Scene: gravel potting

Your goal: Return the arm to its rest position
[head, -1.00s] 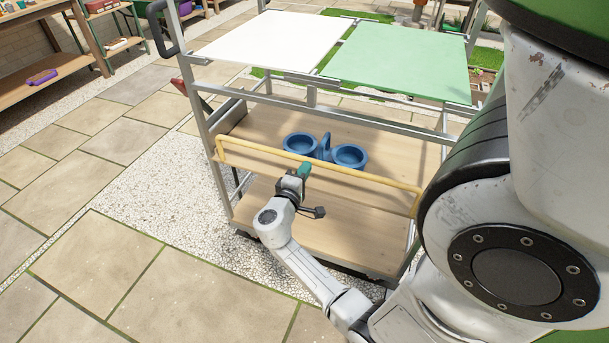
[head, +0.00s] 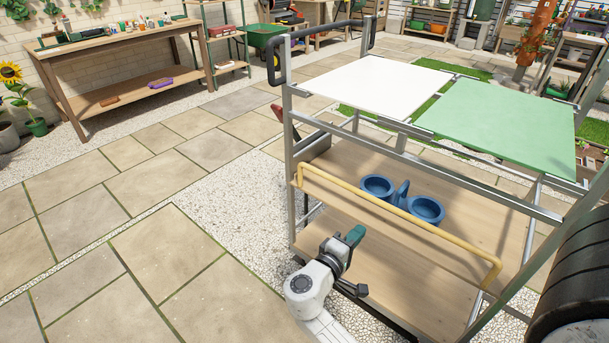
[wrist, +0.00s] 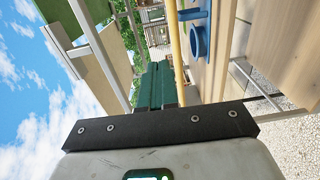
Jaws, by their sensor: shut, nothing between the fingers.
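My gripper (head: 355,236) has dark green fingers and is in front of the trolley, close to its yellow rail (head: 400,223) and left of the blue double-cup holder. In the wrist view the two green fingers (wrist: 158,84) lie side by side, closed together with nothing between them. My arm reaches up from the bottom of the head view. The gripper's exact gap to the rail cannot be told.
The trolley has a white panel (head: 373,88) and a green panel (head: 500,122) on top. The blue double-cup holder (head: 402,203) stands on its wooden middle shelf. Open paving (head: 120,220) lies to the left. A workbench (head: 130,60) stands at the back left.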

